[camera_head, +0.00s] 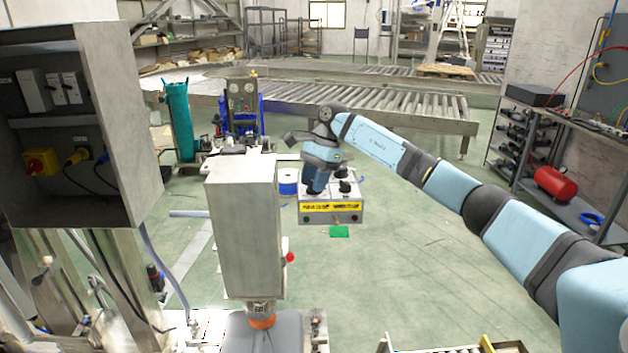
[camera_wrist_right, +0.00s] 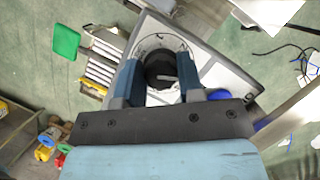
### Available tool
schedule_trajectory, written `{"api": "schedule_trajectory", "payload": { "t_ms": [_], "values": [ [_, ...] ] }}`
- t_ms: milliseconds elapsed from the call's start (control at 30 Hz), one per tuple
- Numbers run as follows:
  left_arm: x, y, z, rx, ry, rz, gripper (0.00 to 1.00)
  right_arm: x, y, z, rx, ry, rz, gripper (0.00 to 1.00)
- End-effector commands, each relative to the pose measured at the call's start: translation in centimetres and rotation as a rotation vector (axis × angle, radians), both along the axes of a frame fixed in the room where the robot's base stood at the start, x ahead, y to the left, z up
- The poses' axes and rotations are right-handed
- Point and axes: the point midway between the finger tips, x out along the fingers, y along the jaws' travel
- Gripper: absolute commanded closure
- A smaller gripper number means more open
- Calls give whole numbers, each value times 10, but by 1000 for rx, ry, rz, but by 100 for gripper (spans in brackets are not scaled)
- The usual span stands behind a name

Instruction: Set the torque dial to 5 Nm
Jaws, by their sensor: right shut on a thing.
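The control box (camera_head: 347,217) with a yellow label strip stands beyond the grey column in the head view. A black knob (camera_head: 345,187) shows on its right side. My right gripper (camera_head: 315,190) points down over the left part of the box top. In the right wrist view, the right gripper (camera_wrist_right: 163,80) has its two blue fingers on either side of a round black dial (camera_wrist_right: 160,66) with a light pointer line, shut on it. A ring scale surrounds the dial; its numbers are too small to read. My left gripper is not in view.
A grey column (camera_head: 245,225) with a red knob stands left of the box. An open electrical cabinet (camera_head: 75,120) fills the left. Roller conveyors (camera_head: 400,105) stand behind. The floor right of the box is clear.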

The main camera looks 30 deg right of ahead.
Motion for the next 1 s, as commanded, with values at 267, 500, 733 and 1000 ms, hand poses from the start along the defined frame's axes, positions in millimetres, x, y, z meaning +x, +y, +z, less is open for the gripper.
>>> {"api": "schedule_trajectory", "payload": {
  "t_ms": [267,500,733,1000],
  "values": [
    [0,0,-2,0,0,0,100,0,0,0,-1,0,-93,89],
    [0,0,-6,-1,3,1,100,0,0,0,-1,-3,-281,89],
    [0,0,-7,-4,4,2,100,0,0,0,0,-2,-500,89],
    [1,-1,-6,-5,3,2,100,0,0,1,0,-3,-757,89]
  ]
}}
